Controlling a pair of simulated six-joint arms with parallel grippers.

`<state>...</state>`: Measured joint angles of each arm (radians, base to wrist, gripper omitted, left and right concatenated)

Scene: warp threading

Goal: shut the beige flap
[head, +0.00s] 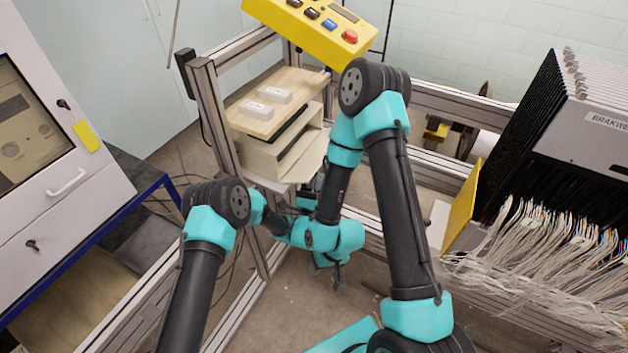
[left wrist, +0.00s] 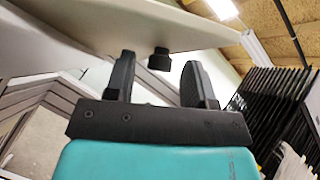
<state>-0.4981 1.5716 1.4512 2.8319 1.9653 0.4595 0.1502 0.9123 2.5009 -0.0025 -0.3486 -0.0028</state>
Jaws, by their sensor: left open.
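The beige flap (head: 301,170) is at the front of a beige box (head: 262,155) under the shelf and sticks outward, so the box front stands open. In the left wrist view the flap's pale underside (left wrist: 100,25) fills the top, with a small black knob (left wrist: 159,60) hanging from it. My left gripper (left wrist: 157,78) is open below the flap, with the knob showing in the gap between its fingers; I see no contact. In the head view my left gripper (head: 306,197) is small and partly hidden under the flap. My right gripper (head: 338,281) hangs lower, its jaws too small to read.
A wooden board (head: 262,119) with two white blocks lies above the box. A yellow button panel (head: 312,30) is above it. Aluminium rails (head: 215,120) frame the box. Black frames (head: 540,120) with loose white threads (head: 540,245) stand at the right.

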